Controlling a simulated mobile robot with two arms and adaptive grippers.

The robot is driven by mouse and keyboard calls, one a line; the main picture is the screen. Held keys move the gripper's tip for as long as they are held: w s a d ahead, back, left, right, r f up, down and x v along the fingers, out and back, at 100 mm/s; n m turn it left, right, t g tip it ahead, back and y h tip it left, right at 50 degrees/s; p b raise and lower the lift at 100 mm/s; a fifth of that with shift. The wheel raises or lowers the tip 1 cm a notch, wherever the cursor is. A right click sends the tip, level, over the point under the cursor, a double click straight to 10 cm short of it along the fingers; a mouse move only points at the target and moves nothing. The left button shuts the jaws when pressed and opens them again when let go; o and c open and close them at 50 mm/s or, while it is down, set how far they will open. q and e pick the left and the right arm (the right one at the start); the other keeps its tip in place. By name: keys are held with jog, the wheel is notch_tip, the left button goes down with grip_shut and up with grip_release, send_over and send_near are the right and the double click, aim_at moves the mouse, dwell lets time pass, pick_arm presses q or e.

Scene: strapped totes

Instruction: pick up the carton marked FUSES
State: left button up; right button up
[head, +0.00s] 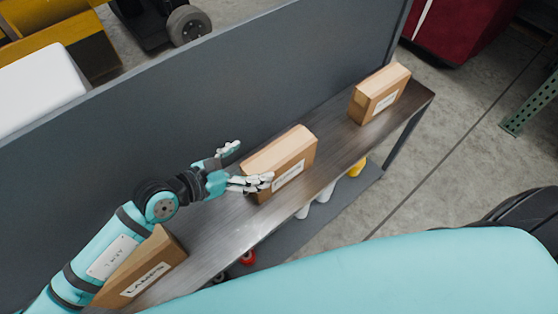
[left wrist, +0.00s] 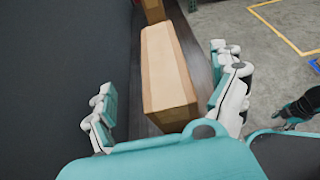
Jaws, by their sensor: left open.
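Three brown cartons stand in a row on a dark shelf (head: 215,235). The middle carton (head: 282,152) has a white label partly covered by my fingers, and I cannot read it. The far right carton (head: 380,93) has a label too small to read. The near left carton is marked LAMPS (head: 145,270). My left gripper (head: 248,164) is open at the near end of the middle carton. In the left wrist view the fingers (left wrist: 167,88) are spread on either side of that carton (left wrist: 168,75), with gaps visible.
A tall grey panel (head: 200,95) runs along the shelf's back side. Below the shelf are white and yellow items (head: 357,167). A green perforated post (head: 532,103) stands at the right. Open concrete floor lies beyond the shelf's end.

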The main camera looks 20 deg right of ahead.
aim_at(279, 152)
pick_arm(q)
jog(key=x, duration=0.9)
jog(key=shift+f, duration=0.25)
jog(key=c, duration=1.6)
jog(key=shift+r, duration=0.15)
jog(key=shift+c, duration=0.7)
jog(key=shift+r, duration=0.15)
